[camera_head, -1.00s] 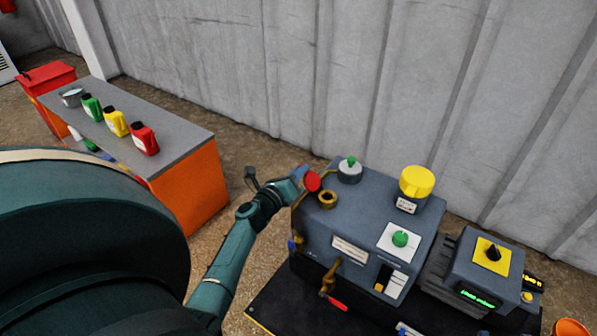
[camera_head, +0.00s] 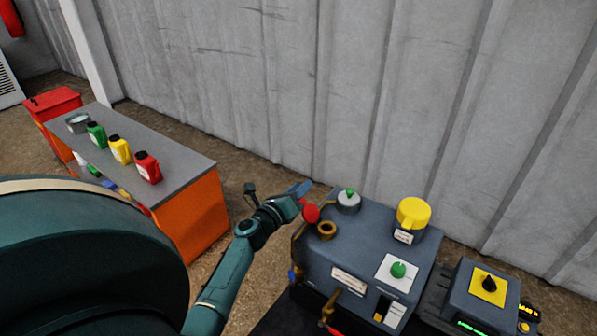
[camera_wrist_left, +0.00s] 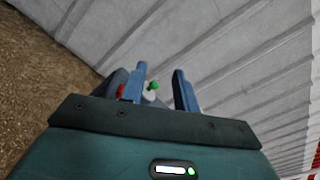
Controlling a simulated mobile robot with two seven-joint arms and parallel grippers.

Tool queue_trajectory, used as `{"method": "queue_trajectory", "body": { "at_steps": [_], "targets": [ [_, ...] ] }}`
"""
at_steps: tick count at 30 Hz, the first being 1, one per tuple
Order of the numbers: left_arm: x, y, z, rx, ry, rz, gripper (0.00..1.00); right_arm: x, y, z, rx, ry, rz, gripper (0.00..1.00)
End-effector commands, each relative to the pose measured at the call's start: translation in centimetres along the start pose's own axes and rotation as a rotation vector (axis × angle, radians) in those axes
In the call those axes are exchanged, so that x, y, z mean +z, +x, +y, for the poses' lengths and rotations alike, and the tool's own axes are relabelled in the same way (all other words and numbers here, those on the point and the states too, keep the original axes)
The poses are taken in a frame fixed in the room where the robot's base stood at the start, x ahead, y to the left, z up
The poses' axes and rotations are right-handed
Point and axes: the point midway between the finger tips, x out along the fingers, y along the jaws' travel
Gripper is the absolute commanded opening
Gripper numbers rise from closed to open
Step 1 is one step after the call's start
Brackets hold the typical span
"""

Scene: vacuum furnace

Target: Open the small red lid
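The small red lid (camera_head: 311,213) is a round red disc at the left edge of the grey machine. It stands tilted up beside a brass ring (camera_head: 326,230), whose opening shows uncovered. My left gripper (camera_head: 302,188) is just above and beyond the lid in the head view. In the left wrist view, the two blue fingers of my left gripper (camera_wrist_left: 160,88) are apart with nothing held between them. A bit of red, likely the lid (camera_wrist_left: 121,90), shows just left of the left finger. I cannot tell whether they touch. My right gripper is not in view.
The grey machine (camera_head: 350,255) carries a green-topped cap (camera_head: 349,201), a yellow cap (camera_head: 412,213) and a green knob (camera_head: 398,270). A smaller box with a black knob (camera_head: 489,284) stands right. An orange table (camera_head: 190,215) with several bottles stands left. A wall (camera_head: 400,90) rises behind.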

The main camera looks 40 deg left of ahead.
Motion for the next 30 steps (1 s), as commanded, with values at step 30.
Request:
{"method": "queue_trajectory", "body": {
  "at_steps": [30],
  "targets": [
    [-3.8,-5.7,-8.7,-0.199,1.127,0.184,0.0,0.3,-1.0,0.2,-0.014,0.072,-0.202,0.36]
  ]
}}
